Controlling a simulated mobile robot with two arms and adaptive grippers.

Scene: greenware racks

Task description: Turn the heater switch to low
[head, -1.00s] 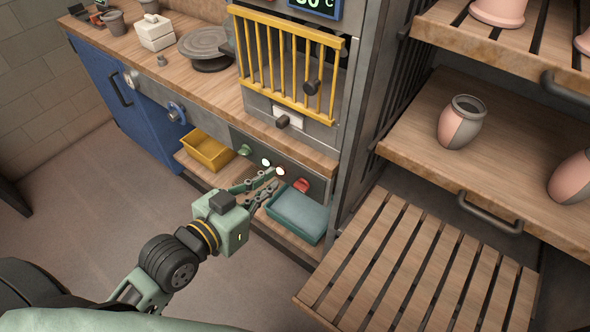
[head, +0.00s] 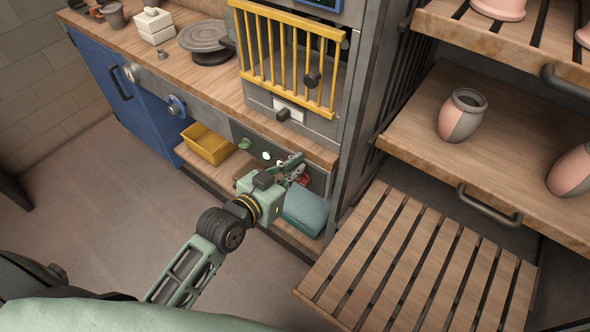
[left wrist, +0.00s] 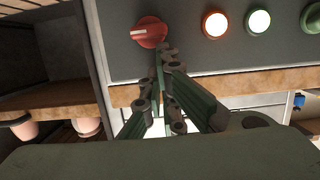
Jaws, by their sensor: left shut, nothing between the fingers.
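A red rotary knob (head: 303,179) sits at the right end of the grey control panel (head: 236,128) under the worktop edge, partly hidden by my gripper in the head view. In the left wrist view the red knob (left wrist: 150,32) shows a pale pointer mark towards the picture's left. I cannot read any low mark or heater label. My left gripper (head: 297,159) is shut and empty in front of the panel. In the left wrist view its fingertips (left wrist: 168,48) are close beside the knob; I cannot tell whether they touch it. My right gripper is not in view.
Two lit lamps, one red-ringed (left wrist: 215,24) and one green-ringed (left wrist: 258,22), and a green knob (head: 245,144) share the panel. A yellow bin (head: 208,147) and a teal bin (head: 306,212) stand on the shelf below. A slatted rack (head: 420,265) is on the right.

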